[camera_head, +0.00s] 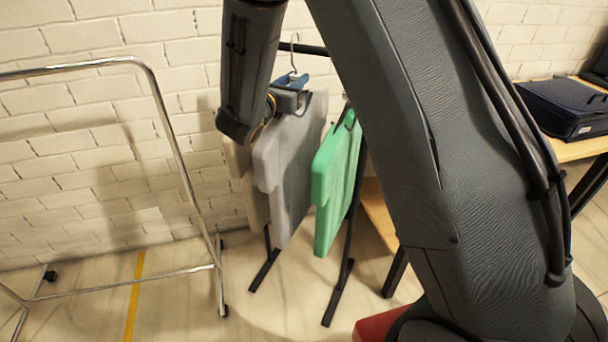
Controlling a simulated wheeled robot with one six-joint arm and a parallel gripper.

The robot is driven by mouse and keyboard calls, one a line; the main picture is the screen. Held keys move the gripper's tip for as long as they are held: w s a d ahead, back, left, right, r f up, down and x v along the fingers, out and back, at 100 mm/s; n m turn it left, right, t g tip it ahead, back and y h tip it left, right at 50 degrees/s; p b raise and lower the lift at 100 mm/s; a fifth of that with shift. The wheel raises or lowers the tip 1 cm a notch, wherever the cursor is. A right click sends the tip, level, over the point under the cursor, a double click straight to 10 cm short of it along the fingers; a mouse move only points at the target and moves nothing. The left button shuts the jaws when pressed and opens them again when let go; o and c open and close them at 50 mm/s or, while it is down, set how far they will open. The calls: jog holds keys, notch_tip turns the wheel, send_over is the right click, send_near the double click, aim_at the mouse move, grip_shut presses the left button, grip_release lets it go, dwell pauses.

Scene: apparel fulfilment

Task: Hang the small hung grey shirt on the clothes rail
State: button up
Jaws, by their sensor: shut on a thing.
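The grey shirt (288,165) hangs upright on a hanger in the middle of the head view. My gripper (290,98) is at the top of this shirt, shut on its hanger near a blue part below the metal hook. The hook overlaps the dark bar of a black stand (310,49); I cannot tell whether it rests on it. A chrome clothes rail (90,66) stands empty at the left, apart from the shirt. My arm hides part of the scene at the right.
A green shirt (337,190) hangs just right of the grey one. A beige garment (245,175) shows behind it at the left. A wooden table (578,150) with a dark blue folded item (560,108) is at the right. Floor between chrome rail and stand is clear.

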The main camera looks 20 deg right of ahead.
jog(key=shift+s+a+r, duration=0.1)
jog(key=shift+s+a, duration=0.35)
jog(key=shift+s, duration=0.1)
jog(key=p+v, duration=0.5)
jog(key=v, duration=2.3)
jog(key=shift+p, duration=0.3)
